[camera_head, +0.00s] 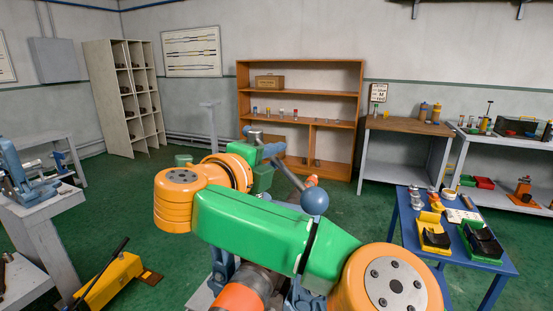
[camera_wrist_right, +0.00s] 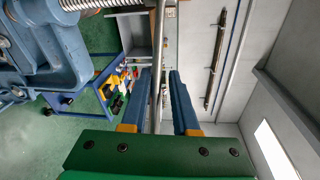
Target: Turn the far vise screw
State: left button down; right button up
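The vise shows as a blue body with a threaded screw at the left of the right wrist view (camera_wrist_right: 50,45). In the head view only blue parts of it (camera_head: 222,265) show below my green and orange right arm, which hides the rest. A grey metal bar (camera_wrist_right: 158,40) ends in a blue ball (camera_head: 314,201) in the head view. My right gripper (camera_wrist_right: 162,75) has its two blue fingers on either side of the bar, with a gap visible, so it looks open around it. It also shows in the head view (camera_head: 266,148), partly hidden. My left gripper is out of view.
Another blue vise (camera_head: 22,172) stands on a grey bench at the left. A yellow tool with a black handle (camera_head: 110,278) is on the floor. A blue table (camera_head: 470,255) with trays and parts stands at the right. An orange shelf (camera_head: 300,65) is behind. Green floor is open around.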

jog(key=o, duration=0.3)
jog(key=shift+a+r, duration=0.1)
jog(key=shift+a, duration=0.05)
jog(key=shift+s+a, duration=0.1)
jog(key=shift+a, duration=0.1)
jog(key=shift+s+a+b, duration=0.1)
jog(key=shift+s+b, duration=0.1)
jog(key=shift+b, duration=0.1)
jog(key=shift+b+v, duration=0.65)
jog(key=shift+v, duration=2.8)
